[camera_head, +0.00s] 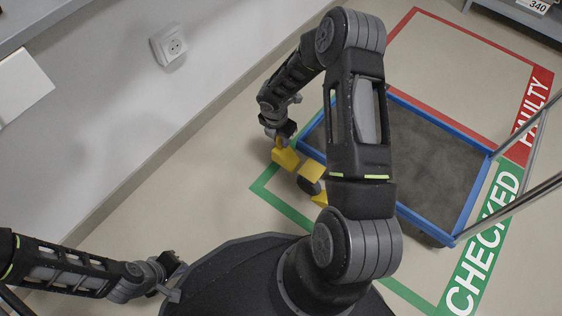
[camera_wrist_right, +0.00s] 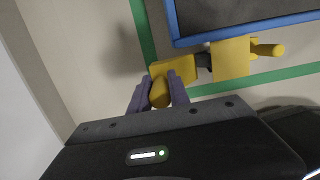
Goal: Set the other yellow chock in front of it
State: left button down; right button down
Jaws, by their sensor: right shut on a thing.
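My right gripper (camera_wrist_right: 160,92) is shut on the handle of a yellow chock (camera_head: 285,158), also seen in the right wrist view (camera_wrist_right: 180,69). The held chock is low, beside the dark wheel (camera_head: 308,185) at the cart's near corner; whether it touches floor or wheel I cannot tell. Another yellow piece (camera_head: 320,198) shows on the wheel's other side, partly hidden by my right arm. A yellow part (camera_head: 312,170) also shows right above the wheel. The blue-framed cart (camera_head: 430,232) has a dark grey top. My left gripper (camera_head: 176,281) is empty, its fingers apart, at lower left.
The cart stands over a green floor outline marked CHECKED (camera_head: 484,243); a red outline marked FAULTY (camera_head: 535,110) lies beyond. A wall with a socket (camera_head: 174,45) runs along the left. Metal posts (camera_head: 525,205) rise at right. Floor between wall and chock is clear.

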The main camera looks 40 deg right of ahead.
aim_at(281, 150)
notch_tip(281, 150, down, 6)
jog(key=shift+f+b, duration=0.25)
jog(key=shift+b, duration=0.9)
jog(key=shift+f, duration=0.2)
notch_tip(281, 150, down, 4)
jog(key=shift+f+b, duration=0.15)
jog(key=shift+b, duration=1)
jog(key=c, duration=1.2)
grip_release()
jog(key=shift+f, duration=0.1)
jog(key=shift+c, duration=0.2)
